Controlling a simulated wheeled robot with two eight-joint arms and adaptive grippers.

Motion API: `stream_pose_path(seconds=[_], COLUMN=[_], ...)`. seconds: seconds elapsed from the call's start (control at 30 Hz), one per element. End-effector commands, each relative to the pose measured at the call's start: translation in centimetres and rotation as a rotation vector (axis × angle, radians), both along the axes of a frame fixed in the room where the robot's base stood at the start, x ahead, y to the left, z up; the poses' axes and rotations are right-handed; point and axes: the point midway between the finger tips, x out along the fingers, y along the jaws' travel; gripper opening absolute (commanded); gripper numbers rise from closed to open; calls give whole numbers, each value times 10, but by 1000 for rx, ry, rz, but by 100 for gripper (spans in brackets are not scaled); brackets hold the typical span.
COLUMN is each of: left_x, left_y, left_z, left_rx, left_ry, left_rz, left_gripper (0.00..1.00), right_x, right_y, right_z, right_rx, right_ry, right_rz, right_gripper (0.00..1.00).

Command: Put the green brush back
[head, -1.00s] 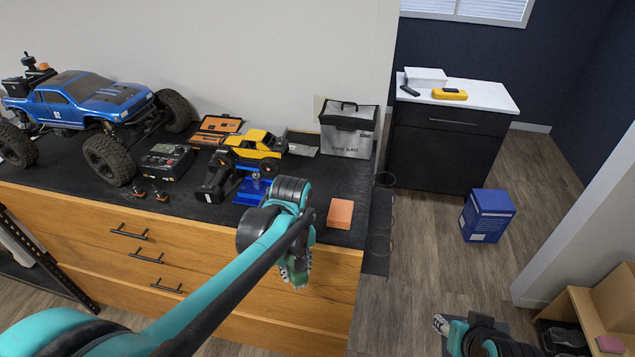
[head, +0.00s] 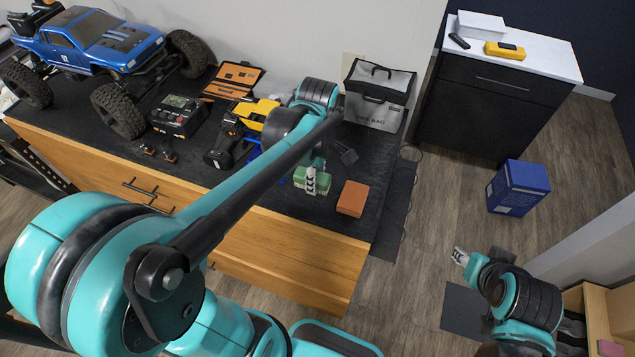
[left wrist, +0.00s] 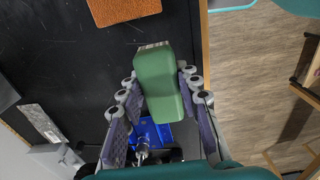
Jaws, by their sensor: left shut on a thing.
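The green brush (left wrist: 158,85) is between the fingers of my left gripper (left wrist: 160,104) in the left wrist view. Its bristle end shows as a pale strip at the far end. In the head view the brush (head: 318,181) and my left gripper (head: 311,178) are over the black countertop (head: 330,215), left of an orange block. My left gripper is shut on the brush. Whether the brush touches the countertop is not clear. My right gripper (head: 460,256) is low at the right, above the floor and away from the counter; its finger opening is too small to judge.
The orange block (head: 352,198) lies near the counter's front right corner. A blue stand (left wrist: 152,133) is near the brush, partly hidden by my arm.

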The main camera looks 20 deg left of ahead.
Motion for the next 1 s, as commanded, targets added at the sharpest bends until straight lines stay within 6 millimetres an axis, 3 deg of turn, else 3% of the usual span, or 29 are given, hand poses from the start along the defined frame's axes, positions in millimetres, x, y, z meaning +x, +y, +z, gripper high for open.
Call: stream_pose_path(seconds=[0.1, 0.2, 0.53, 0.97, 1.0], left_x=[19, 27, 29, 28, 28], left_y=[6, 8, 8, 8, 8], left_z=[-13, -17, -56, -63, -62], left_rx=[0, 0, 0, 0, 0], left_ry=[0, 0, 0, 0, 0], left_rz=[-1, -1, -2, -2, -2], left_gripper=[2, 2, 2, 2, 41], right_x=[0, 0, 0, 0, 0], right_y=[0, 0, 0, 0, 0], right_z=[-5, -6, -15, -19, -18], right_rx=[0, 0, 0, 0, 0], right_ry=[0, 0, 0, 0, 0], right_rz=[0, 0, 0, 0, 0], right_gripper=[40, 40, 40, 40, 40])
